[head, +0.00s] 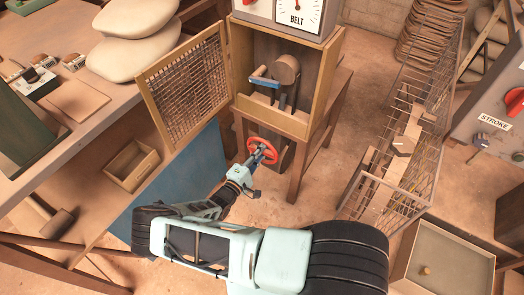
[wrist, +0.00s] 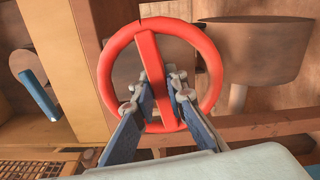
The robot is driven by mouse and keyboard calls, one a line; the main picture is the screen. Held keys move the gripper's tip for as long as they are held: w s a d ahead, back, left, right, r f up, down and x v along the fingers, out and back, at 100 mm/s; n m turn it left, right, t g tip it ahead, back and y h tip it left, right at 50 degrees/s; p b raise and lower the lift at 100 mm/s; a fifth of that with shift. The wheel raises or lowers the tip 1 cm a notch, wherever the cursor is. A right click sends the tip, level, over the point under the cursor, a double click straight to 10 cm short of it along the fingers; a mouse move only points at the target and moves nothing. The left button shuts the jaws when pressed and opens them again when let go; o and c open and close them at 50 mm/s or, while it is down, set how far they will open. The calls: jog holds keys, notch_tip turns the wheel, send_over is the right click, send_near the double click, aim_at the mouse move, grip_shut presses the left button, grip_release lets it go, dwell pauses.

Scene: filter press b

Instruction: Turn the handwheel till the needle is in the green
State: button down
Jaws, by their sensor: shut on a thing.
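The red handwheel (head: 272,152) is below the wooden cabinet in the head view. It has a round rim and one bar across it, and fills the middle of the wrist view (wrist: 149,60). My gripper (head: 256,162) is at the wheel. In the wrist view my gripper (wrist: 157,97) has its two fingers on either side of the bar, shut on it. The bar stands nearly upright there, leaning slightly. The gauge marked BELT (head: 297,12) is at the top edge of the head view. Its upper part is cut off, and I cannot make out the needle's reading or a green band.
The cabinet (head: 325,75) has its mesh door (head: 190,85) swung open to the left. A workbench with sacks (head: 135,58) is at the left. A wire rack (head: 395,165) and a panel marked STROKE (head: 492,122) are at the right. Some floor between is clear.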

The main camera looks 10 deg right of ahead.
jog(key=c, duration=1.9)
grip_release()
jog(key=shift+c, duration=0.2)
jog(key=v, duration=1.2)
